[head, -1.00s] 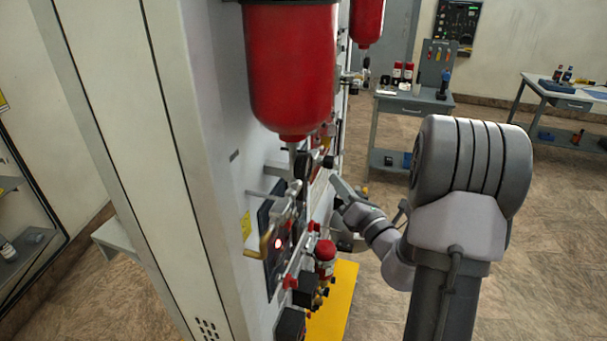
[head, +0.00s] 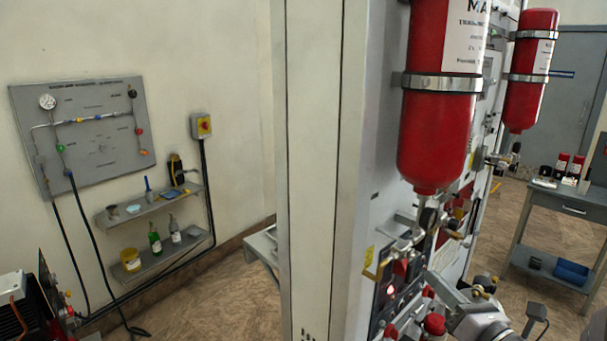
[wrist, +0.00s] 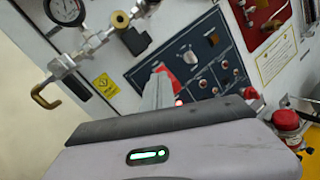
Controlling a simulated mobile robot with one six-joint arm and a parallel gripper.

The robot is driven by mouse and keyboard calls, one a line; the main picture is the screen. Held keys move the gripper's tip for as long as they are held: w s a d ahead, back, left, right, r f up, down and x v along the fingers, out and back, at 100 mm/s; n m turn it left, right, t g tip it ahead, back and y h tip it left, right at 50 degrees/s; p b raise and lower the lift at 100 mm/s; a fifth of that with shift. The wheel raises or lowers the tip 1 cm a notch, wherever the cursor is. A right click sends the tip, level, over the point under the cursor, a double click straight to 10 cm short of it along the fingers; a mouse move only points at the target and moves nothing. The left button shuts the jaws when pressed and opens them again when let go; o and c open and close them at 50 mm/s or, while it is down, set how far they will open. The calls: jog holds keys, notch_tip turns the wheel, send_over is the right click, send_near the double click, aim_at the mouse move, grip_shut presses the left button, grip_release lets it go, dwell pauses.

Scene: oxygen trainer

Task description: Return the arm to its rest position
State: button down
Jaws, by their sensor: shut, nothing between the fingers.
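My gripper (head: 442,286) is at the lower right of the head view, close in front of the tall light-grey trainer cabinet (head: 372,130). In the wrist view my gripper's fingers (wrist: 157,92) are together and empty. They point at the cabinet's dark control panel (wrist: 200,62), which has a knob and several small sockets. A red part (wrist: 163,73) shows just behind the fingertips; I cannot tell whether they touch it. The gripper's body hides the lower part of the wrist view. Most of my arm is out of the head view.
Two red cylinders (head: 436,130) (head: 530,70) hang on the cabinet. Valves, a pressure gauge (wrist: 66,10), a brass elbow pipe (wrist: 45,97) and a red-capped fitting (wrist: 287,121) stick out near my gripper. A workbench (head: 565,208) stands right; a wall board (head: 90,165) and shelves are left.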

jog(key=s+a+n+g+y, duration=0.1)
jog(key=a+n+g, duration=0.1)
jog(key=a+n, duration=0.1)
jog(key=s+a+r+n+g+y, duration=0.1)
jog(key=s+a+n+y, duration=0.1)
jog(key=a, duration=0.4)
jog(key=s+a+r+n+g+y, duration=0.1)
jog(key=s+a+n+g+y, duration=0.1)
jog(key=a+n, duration=0.1)
jog(key=shift+s+a+n+g, duration=0.15)
jog(key=shift+a+n+g, duration=0.2)
jog(key=shift+a, duration=0.35)
jog(key=s+a+f+n+g+h, duration=0.1)
jog(key=s+a+f+n+g, duration=0.1)
jog(key=s+a+n+g, duration=0.7)
jog(key=s+d+n+t+h, duration=0.1)
jog(key=s+d+n+h, duration=0.1)
jog(key=s+n+h, duration=0.2)
jog(key=s+d+f+n+t+h, duration=0.1)
jog(key=s+d+n+h, duration=0.2)
jog(key=s+n, duration=0.4)
jog(key=n+h, duration=0.1)
jog(key=n, duration=0.2)
jog(key=shift+s+d+n+t, duration=0.25)
jog(key=shift+s+n+t, duration=0.1)
